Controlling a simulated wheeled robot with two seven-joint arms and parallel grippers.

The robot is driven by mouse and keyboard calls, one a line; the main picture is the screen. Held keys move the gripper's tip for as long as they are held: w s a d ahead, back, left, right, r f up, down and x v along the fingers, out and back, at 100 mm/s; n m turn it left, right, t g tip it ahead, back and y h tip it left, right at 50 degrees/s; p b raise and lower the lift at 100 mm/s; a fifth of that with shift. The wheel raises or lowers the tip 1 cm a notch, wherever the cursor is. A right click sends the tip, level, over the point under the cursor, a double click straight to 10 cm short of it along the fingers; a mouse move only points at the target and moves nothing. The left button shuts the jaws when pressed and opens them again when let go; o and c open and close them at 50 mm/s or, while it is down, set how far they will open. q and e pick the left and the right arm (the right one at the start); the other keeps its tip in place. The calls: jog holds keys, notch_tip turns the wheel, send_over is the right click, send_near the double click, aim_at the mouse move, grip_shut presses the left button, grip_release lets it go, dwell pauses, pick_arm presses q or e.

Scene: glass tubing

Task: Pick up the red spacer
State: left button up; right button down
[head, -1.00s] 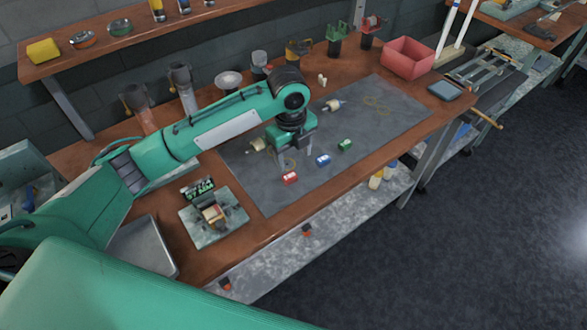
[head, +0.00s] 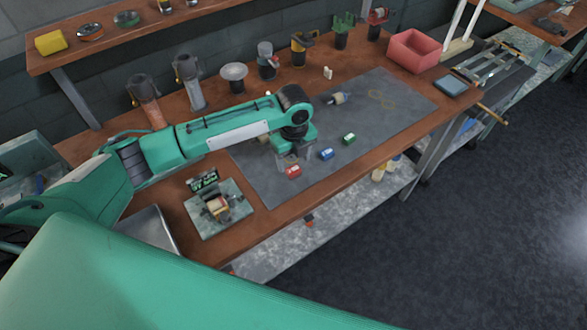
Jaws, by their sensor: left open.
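The red spacer (head: 293,171) is a small block on the grey mat (head: 265,190), near the mat's front edge. My left gripper (head: 293,164) points down just over the red spacer, its fingers at the spacer's far side and overlapping it in the head view. It is open. I cannot tell whether the spacer sits between the fingers or whether they touch it. A blue spacer (head: 326,154) and a green spacer (head: 349,138) lie on the mat to its right. My right gripper is not in view.
A fixture on a grey plate (head: 235,220) stands left of the mat. A metal tray (head: 150,232) is at the front left. Cups and jars line the back, with a red bin (head: 413,52) at the back right. The right part of the mat is mostly free.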

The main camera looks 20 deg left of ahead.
aim_at(293, 169)
pick_arm(q)
jog(key=shift+f+p, duration=0.4)
jog(key=shift+f, duration=1.5)
jog(key=c, duration=1)
jog(key=shift+c, duration=0.3)
jog(key=shift+r, duration=0.1)
